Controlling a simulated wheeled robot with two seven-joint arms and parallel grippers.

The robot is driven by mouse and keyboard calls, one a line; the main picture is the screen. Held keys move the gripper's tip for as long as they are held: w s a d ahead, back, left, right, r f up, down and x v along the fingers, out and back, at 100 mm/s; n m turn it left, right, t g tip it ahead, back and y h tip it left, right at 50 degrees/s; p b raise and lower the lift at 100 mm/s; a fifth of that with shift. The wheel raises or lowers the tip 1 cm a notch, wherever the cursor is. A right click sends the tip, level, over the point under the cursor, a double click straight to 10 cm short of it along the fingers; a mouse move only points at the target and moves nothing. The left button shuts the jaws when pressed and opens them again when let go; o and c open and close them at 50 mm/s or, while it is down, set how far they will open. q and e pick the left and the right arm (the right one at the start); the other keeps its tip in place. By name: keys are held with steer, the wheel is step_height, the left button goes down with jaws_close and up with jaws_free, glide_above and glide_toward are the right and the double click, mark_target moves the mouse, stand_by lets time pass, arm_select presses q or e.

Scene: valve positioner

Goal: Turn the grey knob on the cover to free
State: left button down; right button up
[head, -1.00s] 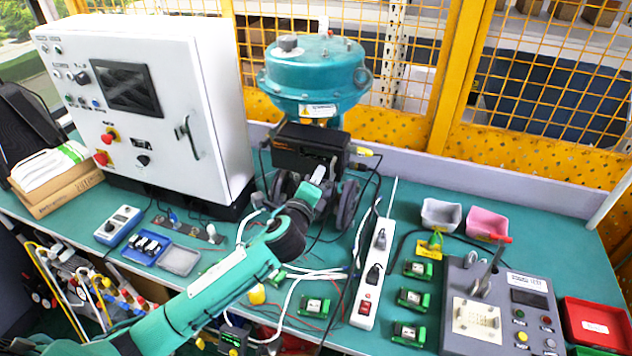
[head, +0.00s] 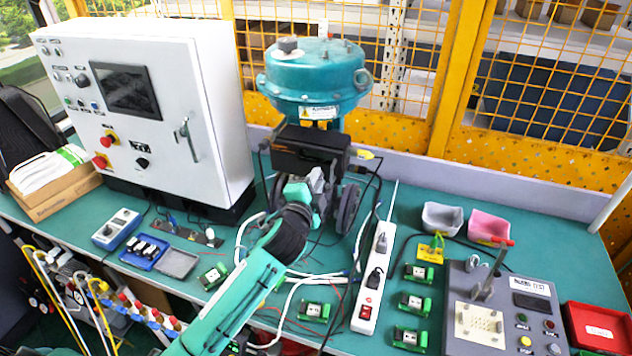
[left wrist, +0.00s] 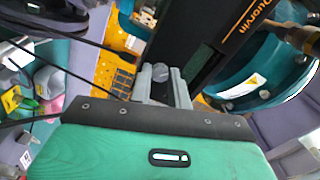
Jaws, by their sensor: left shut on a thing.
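The black positioner (head: 310,146) sits below the teal valve actuator (head: 318,78) at the back middle of the bench. In the left wrist view its black cover (left wrist: 222,40) with orange lettering runs diagonally. My left gripper (head: 312,178) is at the positioner's front lower side. In the left wrist view, the gripper's grey fingers (left wrist: 162,82) are shut on a small rounded grey knob (left wrist: 160,72), of which only the end shows between them. The knob's marks and pointer cannot be read. My right gripper is not in view.
A white control cabinet (head: 205,120) stands left of the valve. A white power strip (head: 374,285), cables and several green modules (head: 415,305) lie to the right. A grey test box (head: 520,300) and red tray (head: 597,325) stand at the front right.

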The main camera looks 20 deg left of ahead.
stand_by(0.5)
arm_select(q)
steer(key=c, duration=1.6)
jaws_free()
steer(key=shift+s, duration=0.1)
steer(key=s+b, duration=0.1)
steer(key=s, duration=0.3)
steer(key=s+b, duration=0.1)
steer(key=s, duration=0.4)
steer(key=s+b, duration=0.1)
steer(key=s, duration=0.3)
steer(key=shift+s+a+b, duration=0.3)
steer(key=shift+s+b, duration=0.05)
